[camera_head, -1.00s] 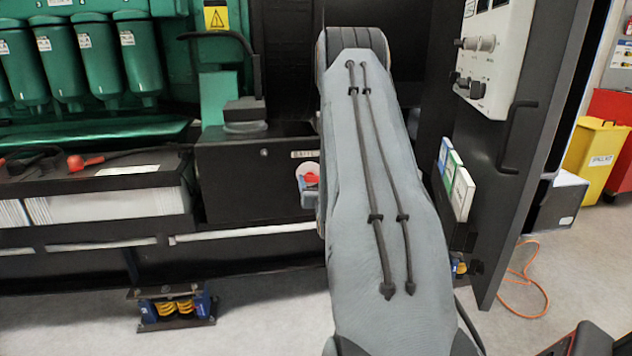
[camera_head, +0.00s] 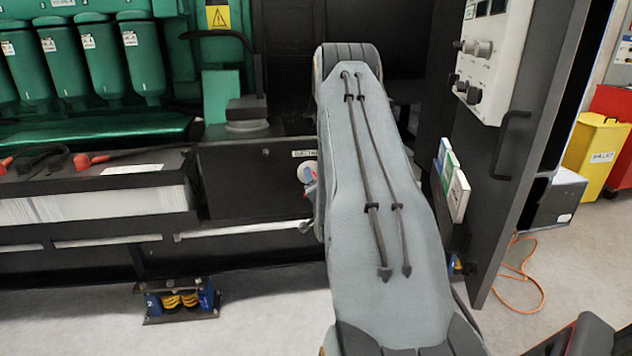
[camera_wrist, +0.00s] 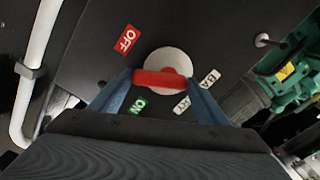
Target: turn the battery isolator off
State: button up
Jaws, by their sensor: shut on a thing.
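The battery isolator (camera_wrist: 163,60) shows in the wrist view as a pale round plate with a red bar handle (camera_wrist: 162,78) across it. A red OFF label (camera_wrist: 126,39) lies up and left of it, and a green ON label (camera_wrist: 138,105) lies down and left. My gripper (camera_wrist: 162,82) has its two blue fingers at the ends of the red handle and is shut on it. The handle lies roughly level in this view. In the head view the isolator's pale plate (camera_head: 307,173) is partly hidden behind my grey arm.
A white pipe (camera_wrist: 37,60) runs along the left of the wrist view. In the head view a battery box (camera_head: 95,190) stands at left, and an open panel door (camera_head: 530,130) stands right of my arm.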

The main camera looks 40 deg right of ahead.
jog(key=m, duration=0.2)
jog(key=m+p, duration=0.1)
jog(key=m, duration=0.2)
jog(key=shift+w+a+f+m, duration=0.2)
jog(key=shift+a+m, duration=0.1)
jog(key=shift+m, duration=0.1)
jog(key=shift+m+p, duration=0.3)
jog(key=o, duration=1)
jog(key=shift+o, duration=0.2)
jog(key=v, duration=0.7)
jog(key=shift+s+a, duration=0.2)
jog(key=shift+s, duration=0.15)
